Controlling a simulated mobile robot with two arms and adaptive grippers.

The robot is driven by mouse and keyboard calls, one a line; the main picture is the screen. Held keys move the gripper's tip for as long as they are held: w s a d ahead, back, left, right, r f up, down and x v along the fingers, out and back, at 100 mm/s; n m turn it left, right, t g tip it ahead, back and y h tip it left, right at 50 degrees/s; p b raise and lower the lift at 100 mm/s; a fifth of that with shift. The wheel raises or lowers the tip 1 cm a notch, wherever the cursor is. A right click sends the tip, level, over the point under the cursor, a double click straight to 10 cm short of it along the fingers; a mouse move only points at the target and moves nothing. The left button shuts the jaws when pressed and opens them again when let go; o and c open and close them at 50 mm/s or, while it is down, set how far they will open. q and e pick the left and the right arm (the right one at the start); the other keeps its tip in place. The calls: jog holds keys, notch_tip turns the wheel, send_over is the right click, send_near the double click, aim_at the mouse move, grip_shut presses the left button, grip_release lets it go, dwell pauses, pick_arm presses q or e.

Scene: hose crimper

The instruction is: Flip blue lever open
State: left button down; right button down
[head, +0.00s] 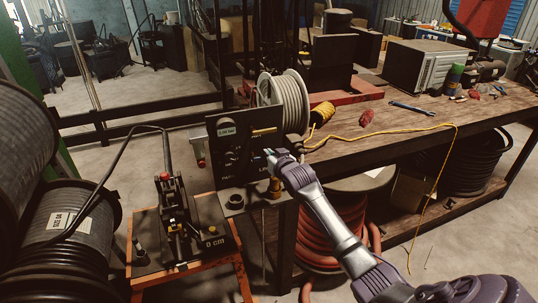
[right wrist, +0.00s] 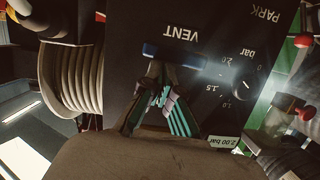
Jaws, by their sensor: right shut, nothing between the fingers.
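The blue lever (right wrist: 190,57) shows in the right wrist view as a blue bar beside the word VENT on a black panel (right wrist: 205,17). This view shows the panel lettering upside down. My right gripper (right wrist: 160,70) is shut and empty, with its fingertips at the lever's lower edge in the picture; I cannot tell whether they touch it. In the head view, my right gripper (head: 270,156) is in front of the right part of the black panel (head: 222,165), and I cannot make out the blue lever there. My left gripper is out of view.
A coil of grey hose (head: 290,100) stands behind the panel on the wooden workbench (head: 400,125). A crimper with a red knob (head: 165,176) stands on an orange frame to the left. Cable reels (head: 75,220) fill the far left. A yellow cord (head: 385,130) crosses the bench.

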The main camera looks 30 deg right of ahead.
jog(key=shift+d+f+m+y, duration=0.15)
jog(key=shift+f+m+y, duration=0.15)
jog(key=shift+m, duration=0.2)
notch_tip(320, 180, down, 4)
jog(key=m+t+y+b, duration=0.1)
jog(key=m+b, duration=0.2)
jog(key=m, duration=0.1)
jog(key=m+t+y+b, duration=0.1)
jog(key=m+b, duration=0.2)
jog(key=m, duration=0.1)
jog(key=shift+f, duration=0.25)
jog(key=shift+a, duration=0.25)
dwell(0.6)
